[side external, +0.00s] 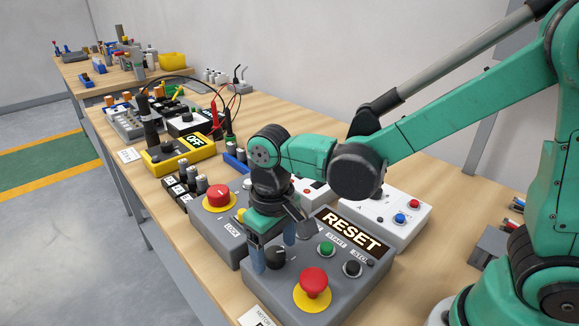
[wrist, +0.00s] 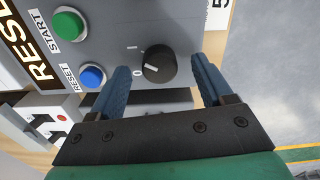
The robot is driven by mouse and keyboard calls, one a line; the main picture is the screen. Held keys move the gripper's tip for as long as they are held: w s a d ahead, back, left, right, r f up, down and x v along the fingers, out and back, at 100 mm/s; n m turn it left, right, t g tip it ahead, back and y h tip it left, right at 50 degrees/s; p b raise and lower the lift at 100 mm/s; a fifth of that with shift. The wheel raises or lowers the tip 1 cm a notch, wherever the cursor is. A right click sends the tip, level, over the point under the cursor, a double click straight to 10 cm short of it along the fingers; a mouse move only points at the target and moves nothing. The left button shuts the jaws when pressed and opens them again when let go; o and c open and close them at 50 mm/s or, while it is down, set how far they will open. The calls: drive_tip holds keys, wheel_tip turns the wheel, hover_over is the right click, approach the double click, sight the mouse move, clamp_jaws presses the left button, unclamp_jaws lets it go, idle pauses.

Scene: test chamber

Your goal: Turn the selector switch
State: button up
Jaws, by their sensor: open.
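The selector switch (wrist: 158,63) is a round black knob on a grey panel face, with a short white pointer mark and small white position marks beside it. It also shows in the side external view as a dark knob (side external: 276,257) on the grey box (side external: 335,300) labelled RESET. My gripper (wrist: 160,68) is open, with one blue finger on each side of the knob and a visible gap to both. In the side external view my gripper (side external: 273,246) points down over the left end of this box. Fingertip depth relative to the knob cannot be told.
A green START button (wrist: 68,23) and a blue RESET button (wrist: 92,76) lie left of the knob. A red emergency button (side external: 313,281) on a yellow disc stands on the same box. Another grey box (side external: 215,232) with a red button (side external: 218,196) is close behind my gripper.

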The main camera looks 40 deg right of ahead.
sight(275, 252)
drive_tip(key=shift+r, duration=2.5)
drive_tip(key=s+d+r+m+t, duration=0.1)
drive_tip(key=s+d+r+t, duration=0.1)
drive_tip(key=d+t, duration=0.5)
drive_tip(key=d, duration=0.4)
drive_tip(key=shift+s, duration=0.15)
drive_tip(key=shift+a+r, duration=0.1)
drive_tip(key=shift+c, duration=0.2)
